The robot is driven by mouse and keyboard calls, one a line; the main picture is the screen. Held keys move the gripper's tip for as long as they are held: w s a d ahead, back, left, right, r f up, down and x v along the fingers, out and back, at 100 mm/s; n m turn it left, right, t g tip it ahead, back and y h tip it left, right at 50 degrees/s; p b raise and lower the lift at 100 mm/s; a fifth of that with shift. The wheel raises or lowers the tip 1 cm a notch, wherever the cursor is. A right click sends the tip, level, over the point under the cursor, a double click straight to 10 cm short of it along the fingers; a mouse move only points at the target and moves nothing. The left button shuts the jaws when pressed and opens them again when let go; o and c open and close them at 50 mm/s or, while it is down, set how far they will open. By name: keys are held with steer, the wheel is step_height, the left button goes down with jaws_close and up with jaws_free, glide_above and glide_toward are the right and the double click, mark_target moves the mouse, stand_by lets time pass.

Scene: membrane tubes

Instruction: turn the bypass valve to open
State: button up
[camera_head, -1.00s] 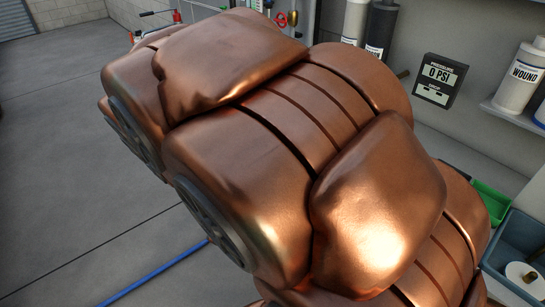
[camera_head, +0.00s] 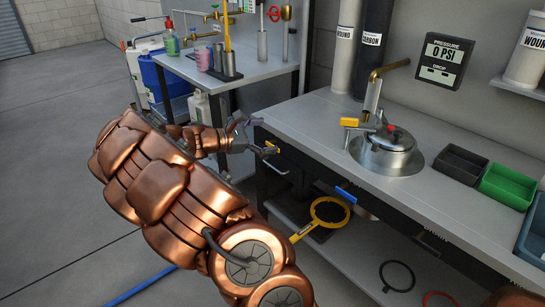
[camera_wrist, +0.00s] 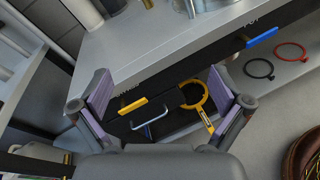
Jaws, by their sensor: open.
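My gripper (camera_head: 257,136) is open and empty, just off the left front corner of the bench. In the wrist view its two purple-padded fingers (camera_wrist: 160,88) stand wide apart. A yellow handle (camera_wrist: 133,106) on the dark bench front lies between them in the picture, with no contact seen. It also shows close to my fingertips in the head view (camera_head: 269,150). A blue handle (camera_wrist: 262,37) sits farther along that front, also in the head view (camera_head: 346,195). Dark labels near both are unreadable here, so I cannot tell which handle is the bypass valve.
A round steel housing (camera_head: 388,155) with a yellow lever (camera_head: 350,122) stands in the bench top (camera_head: 300,112). A wall display (camera_head: 444,60) reads 0 PSI. A side table (camera_head: 215,78) holds bottles.

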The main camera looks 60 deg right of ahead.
steer(key=w+d+f+n+t+h+b, duration=0.1)
steer(key=w+d+f+n+h+b, duration=0.15)
steer(key=w+f, duration=0.35)
steer(key=w+d+f+n+t+h+b, duration=0.1)
steer(key=w+d+f+n+t+b, duration=0.2)
steer(key=f, duration=0.5)
steer(key=shift+n+g, duration=0.7)
steer(key=shift+n, duration=0.05)
steer(key=shift+w+b+x, duration=0.1)
steer(key=shift+b+x, duration=0.1)
steer(key=shift+x, duration=2)
steer(key=shift+w+b+x, duration=0.15)
steer(key=shift+b+x, duration=0.05)
steer(key=shift+x, duration=1.95)
steer(key=c, duration=1.1)
